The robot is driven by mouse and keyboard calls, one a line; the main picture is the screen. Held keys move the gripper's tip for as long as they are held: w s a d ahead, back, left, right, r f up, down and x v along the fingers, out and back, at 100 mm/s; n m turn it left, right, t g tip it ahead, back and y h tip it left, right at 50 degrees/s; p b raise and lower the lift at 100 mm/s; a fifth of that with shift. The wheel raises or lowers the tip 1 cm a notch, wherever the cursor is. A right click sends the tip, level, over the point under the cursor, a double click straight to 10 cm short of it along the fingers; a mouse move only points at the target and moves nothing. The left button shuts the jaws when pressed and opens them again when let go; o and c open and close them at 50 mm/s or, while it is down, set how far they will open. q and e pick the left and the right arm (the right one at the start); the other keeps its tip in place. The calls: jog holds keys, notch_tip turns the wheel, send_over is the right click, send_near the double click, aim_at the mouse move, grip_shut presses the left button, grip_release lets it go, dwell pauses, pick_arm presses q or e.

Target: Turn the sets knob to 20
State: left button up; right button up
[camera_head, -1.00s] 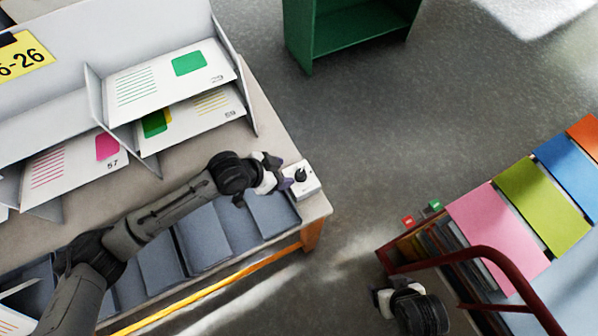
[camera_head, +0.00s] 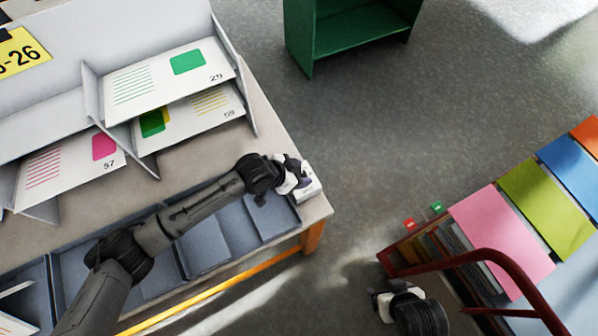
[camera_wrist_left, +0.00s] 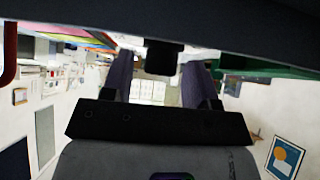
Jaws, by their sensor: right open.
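The white knob box (camera_head: 312,191) sits on the right corner of the wooden table. My left gripper (camera_head: 298,180) reaches in from the left and is at the box, covering most of it. The knob itself and its scale are hidden in the head view. In the left wrist view the two fingers of my left gripper (camera_wrist_left: 157,82) stand apart. A dark block, possibly the knob, shows between them; I cannot tell whether they touch it. My right gripper (camera_head: 379,303) is open and empty, low beside the coloured-panel rack.
Slanted shelves with printed sheets (camera_head: 165,80) stand behind my left arm. Grey bins (camera_head: 205,245) line the table's front. A green cabinet (camera_head: 360,35) stands at the back. A rack with coloured panels (camera_head: 500,240) and a red rail is at right. Open floor lies between.

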pick_arm(q)
jog(key=c, duration=0.7)
jog(key=shift+o, duration=0.2)
jog(key=shift+w+f+m+g+h+b, duration=0.15)
jog(key=shift+m+g+h+b, duration=0.15)
jog(key=shift+m+g+b, duration=0.45)
jog(key=m+g+b, duration=0.2)
jog(key=m+b, duration=0.1)
jog(key=shift+m+b, duration=0.25)
jog(key=shift+b, duration=0.15)
jog(key=m+g+b, duration=0.2)
jog(key=shift+w+m, duration=0.1)
jog(key=shift+m, duration=0.2)
jog(key=shift+m+g+b, duration=0.45)
jog(key=shift+m+g, duration=0.1)
jog(key=shift+m, duration=0.05)
